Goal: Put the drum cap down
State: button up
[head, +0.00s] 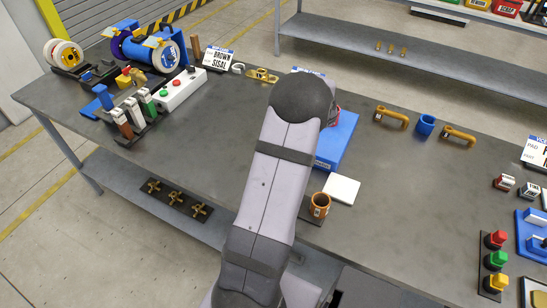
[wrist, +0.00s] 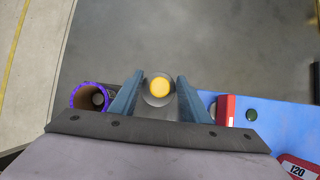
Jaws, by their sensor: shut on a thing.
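In the wrist view, my gripper (wrist: 159,80) is shut on the drum cap (wrist: 160,87), a round grey piece with a yellow centre, held between the two blue-grey fingers. Bare grey surface shows beyond it; I cannot tell how high the cap is above that surface. In the head view my own arm hides the gripper and the cap. A blue fixture tray (head: 341,138) lies partly behind my arm on the bench, and its blue surface (wrist: 274,121) shows at the right of the wrist view.
A purple-rimmed tube (wrist: 76,99) stands left of my fingers, and a red block (wrist: 226,110) is close on the right. In the head view a brown cup (head: 319,206) and a white square (head: 342,189) sit near the bench's front edge.

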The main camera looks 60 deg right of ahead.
jog(key=shift+f, duration=1.35)
jog(key=shift+f, duration=0.2)
jog(key=o, duration=0.8)
jog(key=shift+c, duration=0.2)
jog(key=shift+r, duration=0.1)
jog(key=b+v, duration=0.2)
jog(key=v, duration=1)
jog(key=shift+r, duration=0.15)
